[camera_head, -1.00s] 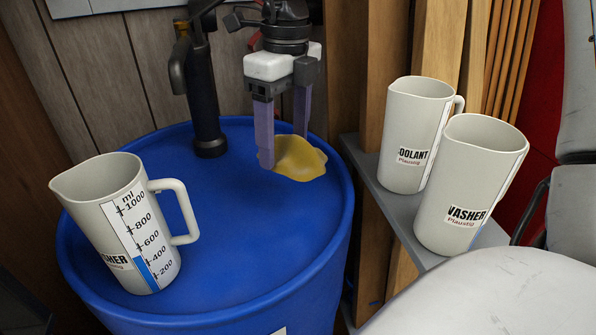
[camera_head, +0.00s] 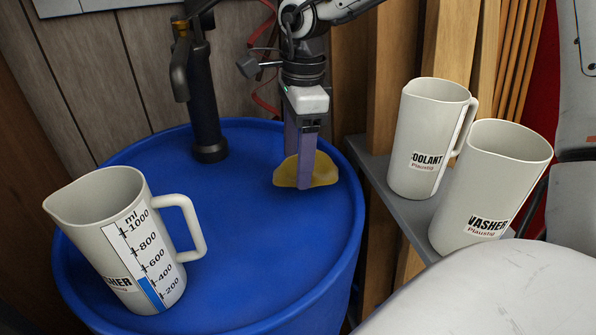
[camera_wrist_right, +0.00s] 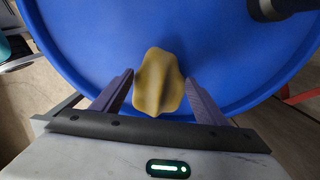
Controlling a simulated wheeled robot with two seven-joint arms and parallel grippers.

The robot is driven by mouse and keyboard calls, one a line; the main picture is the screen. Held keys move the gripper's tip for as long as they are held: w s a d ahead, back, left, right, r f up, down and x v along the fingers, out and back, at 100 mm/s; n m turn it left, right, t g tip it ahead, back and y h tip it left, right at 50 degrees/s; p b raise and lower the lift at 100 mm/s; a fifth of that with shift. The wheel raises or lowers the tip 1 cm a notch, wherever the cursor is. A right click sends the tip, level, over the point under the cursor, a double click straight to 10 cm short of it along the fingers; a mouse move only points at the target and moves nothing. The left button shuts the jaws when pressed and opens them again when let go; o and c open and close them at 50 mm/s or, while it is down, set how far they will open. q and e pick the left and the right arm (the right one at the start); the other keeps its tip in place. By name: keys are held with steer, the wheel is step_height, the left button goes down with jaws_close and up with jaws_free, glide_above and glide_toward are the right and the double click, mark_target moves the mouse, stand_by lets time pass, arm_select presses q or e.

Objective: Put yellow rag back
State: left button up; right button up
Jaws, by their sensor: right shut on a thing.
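The yellow rag (camera_head: 325,172) is a small crumpled heap on the far right part of the blue drum's top (camera_head: 240,220). My right gripper (camera_head: 303,180) points down over it with its purple fingers on either side, shut on the rag. In the right wrist view the rag (camera_wrist_right: 158,82) sits between the two fingers (camera_wrist_right: 158,95) with the blue drum top behind it. I cannot tell whether the rag still touches the drum. My left gripper is not in view.
A measuring jug (camera_head: 118,240) stands on the drum at the left, and a dark pump (camera_head: 205,110) rises at its back. Two more jugs, coolant (camera_head: 430,135) and washer (camera_head: 490,185), stand on a grey shelf to the right. The drum's middle is clear.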

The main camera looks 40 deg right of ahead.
steer(key=shift+f, duration=1.9)
steer(key=shift+f+b, duration=0.25)
steer(key=shift+b, duration=0.1)
steer(key=o, duration=1.1)
steer(key=shift+r, duration=0.1)
steer(key=shift+r+p, duration=0.25)
steer(key=shift+p, duration=0.1)
steer(key=r, duration=1)
steer(key=shift+s+d+r+p, duration=0.1)
steer(key=shift+d+r+p, duration=0.15)
steer(key=shift+r+p, duration=0.1)
steer(key=shift+r, duration=0.6)
